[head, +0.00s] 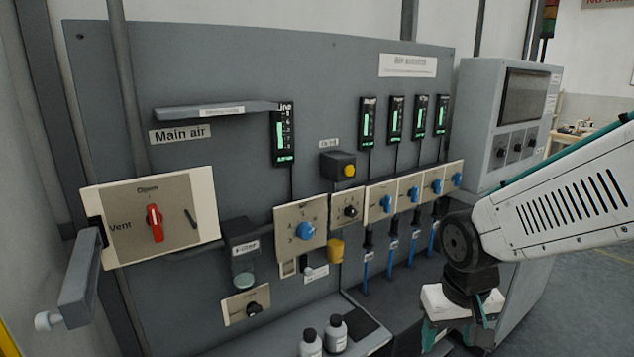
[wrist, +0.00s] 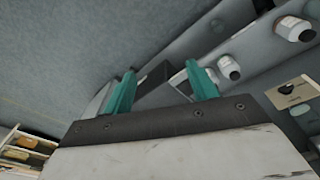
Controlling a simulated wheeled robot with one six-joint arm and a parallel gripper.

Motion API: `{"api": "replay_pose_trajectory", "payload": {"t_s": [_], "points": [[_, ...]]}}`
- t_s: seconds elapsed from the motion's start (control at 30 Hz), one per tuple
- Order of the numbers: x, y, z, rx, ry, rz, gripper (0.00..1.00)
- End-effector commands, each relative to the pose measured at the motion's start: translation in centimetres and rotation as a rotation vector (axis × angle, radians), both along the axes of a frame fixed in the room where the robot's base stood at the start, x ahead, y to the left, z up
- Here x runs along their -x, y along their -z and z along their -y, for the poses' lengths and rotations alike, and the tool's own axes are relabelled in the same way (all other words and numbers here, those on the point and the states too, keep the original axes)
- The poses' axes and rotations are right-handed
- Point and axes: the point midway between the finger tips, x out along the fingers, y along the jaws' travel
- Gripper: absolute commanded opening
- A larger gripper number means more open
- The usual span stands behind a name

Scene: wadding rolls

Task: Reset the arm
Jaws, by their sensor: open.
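My arm (head: 560,205) reaches in from the right in the head view and bends down at a dark joint. My gripper (head: 455,340) hangs at the lower right, in front of the panel's right end, partly cut off by the picture's bottom edge. In the wrist view its two teal fingers (wrist: 162,88) stand apart with nothing between them. The gripper is open and empty, and I see it touching nothing.
A grey panel (head: 230,80) carries a red-handled Main air valve (head: 154,223), several blue knobs and gauges. Two white bottles (head: 336,334) stand on the ledge below. A grey cabinet (head: 480,110) stands at the right. Floor (head: 585,262) shows beyond my arm.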

Motion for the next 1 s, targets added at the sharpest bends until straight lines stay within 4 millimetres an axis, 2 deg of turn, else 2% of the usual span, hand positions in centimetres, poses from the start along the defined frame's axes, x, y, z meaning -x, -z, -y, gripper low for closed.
{"api": "replay_pose_trajectory", "payload": {"t_s": [0.03, 0.2, 0.33, 0.4, 0.6, 1.0], "points": [[2.2, -1.7, 0.8, 0.003, -0.004, -0.035, 0.58], [9.3, -5.9, 2.5, -0.009, -0.021, -0.143, 0.58], [12.9, -8.2, 3.2, -0.031, 0.001, -0.137, 0.58], [13.7, -9.2, 3.5, -0.039, 0.021, -0.098, 0.58], [14.4, -10.8, 4.2, -0.045, 0.051, 0.000, 0.58], [14.4, -10.9, 4.4, -0.044, 0.060, 0.009, 0.58]]}}
